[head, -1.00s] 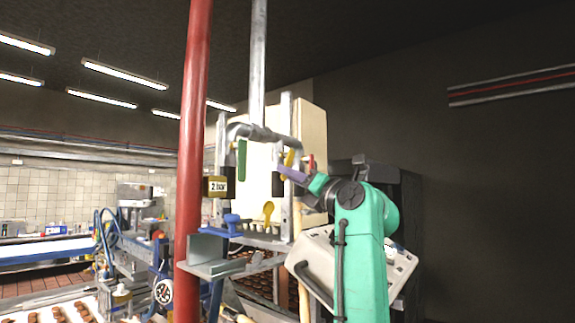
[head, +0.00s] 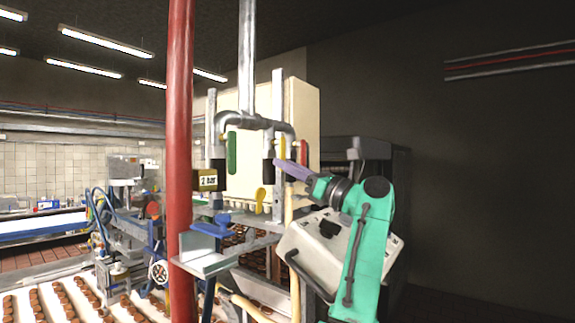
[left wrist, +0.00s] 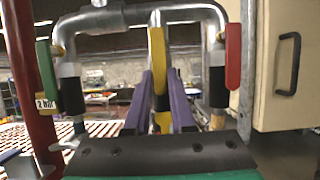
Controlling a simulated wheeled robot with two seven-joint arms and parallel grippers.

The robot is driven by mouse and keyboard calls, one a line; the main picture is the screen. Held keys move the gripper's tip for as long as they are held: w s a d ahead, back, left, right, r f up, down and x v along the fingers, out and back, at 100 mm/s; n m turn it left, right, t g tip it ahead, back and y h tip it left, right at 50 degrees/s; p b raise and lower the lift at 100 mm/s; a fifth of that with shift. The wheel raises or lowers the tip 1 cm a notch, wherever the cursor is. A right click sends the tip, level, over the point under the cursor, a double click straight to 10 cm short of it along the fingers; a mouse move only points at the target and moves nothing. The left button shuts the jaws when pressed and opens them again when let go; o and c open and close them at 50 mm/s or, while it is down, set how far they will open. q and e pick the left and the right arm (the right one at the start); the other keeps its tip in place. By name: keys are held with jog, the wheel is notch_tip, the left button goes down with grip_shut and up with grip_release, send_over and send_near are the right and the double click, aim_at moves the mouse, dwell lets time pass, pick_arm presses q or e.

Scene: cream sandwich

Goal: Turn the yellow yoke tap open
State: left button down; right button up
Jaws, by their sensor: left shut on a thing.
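The yellow yoke tap handle (head: 282,146) hangs on the grey pipe yoke (head: 256,123) between a green handle (head: 231,153) on the left and a red handle (head: 303,152) on the right. In the left wrist view the yellow handle (left wrist: 157,50) stands near upright in the middle, between the purple fingers of my left gripper (left wrist: 160,85). In the head view my left gripper (head: 280,164) reaches in from the right, shut on this handle. The fingers hide part of it. My right gripper is not in view.
A red pole (head: 180,150) stands left of the yoke.

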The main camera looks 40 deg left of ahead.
pick_arm(q)
jog(key=c, duration=0.8)
grip_release()
jog(key=shift+o, duration=0.2)
jog(key=b+v, duration=0.1)
jog(key=v, duration=0.1)
jog(key=b+v, duration=0.1)
jog(key=v, duration=0.2)
jog(key=shift+d+f+b, duration=0.15)
jog(key=shift+f+b, duration=0.25)
jog(key=b+v, duration=0.1)
jog(key=v, duration=0.8)
jog(key=shift+r, duration=0.35)
jog(key=shift+d, duration=0.1)
